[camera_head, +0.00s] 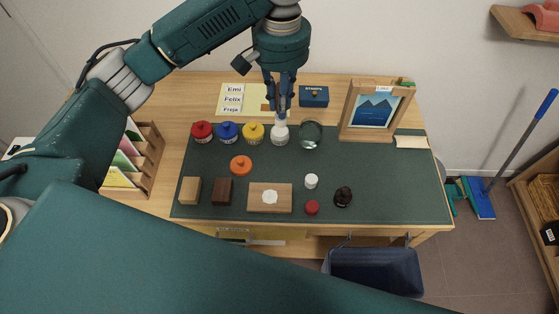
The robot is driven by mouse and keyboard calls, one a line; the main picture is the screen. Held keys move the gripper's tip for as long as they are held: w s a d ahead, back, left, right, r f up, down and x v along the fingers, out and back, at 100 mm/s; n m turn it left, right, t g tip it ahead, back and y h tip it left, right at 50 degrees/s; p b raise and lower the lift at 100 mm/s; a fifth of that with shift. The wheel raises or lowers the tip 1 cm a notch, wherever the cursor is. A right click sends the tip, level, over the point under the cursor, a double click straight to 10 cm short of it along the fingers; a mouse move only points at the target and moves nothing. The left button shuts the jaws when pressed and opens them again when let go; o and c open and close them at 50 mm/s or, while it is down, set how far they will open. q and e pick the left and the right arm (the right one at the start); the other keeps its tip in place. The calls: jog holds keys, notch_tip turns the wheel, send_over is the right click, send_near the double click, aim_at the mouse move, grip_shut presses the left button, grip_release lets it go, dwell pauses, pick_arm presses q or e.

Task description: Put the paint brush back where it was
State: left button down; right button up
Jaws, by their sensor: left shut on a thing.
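My left gripper (281,105) points down over the back of the dark green mat (400,185). It is shut on a slim pale thing, which looks like the paint brush (281,117), though the fingers hide most of it. Its lower end is right at the top of the white pot (280,136); I cannot tell whether it is inside the pot or just above it. The yellow (253,133), blue (227,132) and red (202,132) pots stand in a row to the left. My right gripper is not in view.
A glass bowl (311,135) stands close right of the white pot. Behind are a name sheet (229,110) and a blue box (314,97). A picture frame (352,115) stands at the right. An orange pot (241,165) and wooden blocks (190,190) are nearer. The mat's right side is clear.

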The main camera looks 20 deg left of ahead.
aim_at(281, 123)
pick_arm(q)
notch_tip(281, 123, down, 19)
jog(key=shift+r+p, duration=0.1)
jog(key=shift+p, duration=0.5)
jog(key=shift+s, duration=0.1)
jog(key=c, duration=1.7)
grip_release()
jog(key=shift+o, duration=0.2)
notch_tip(281, 123, up, 12)
jog(key=shift+r+b, duration=0.1)
jog(key=shift+b, duration=0.5)
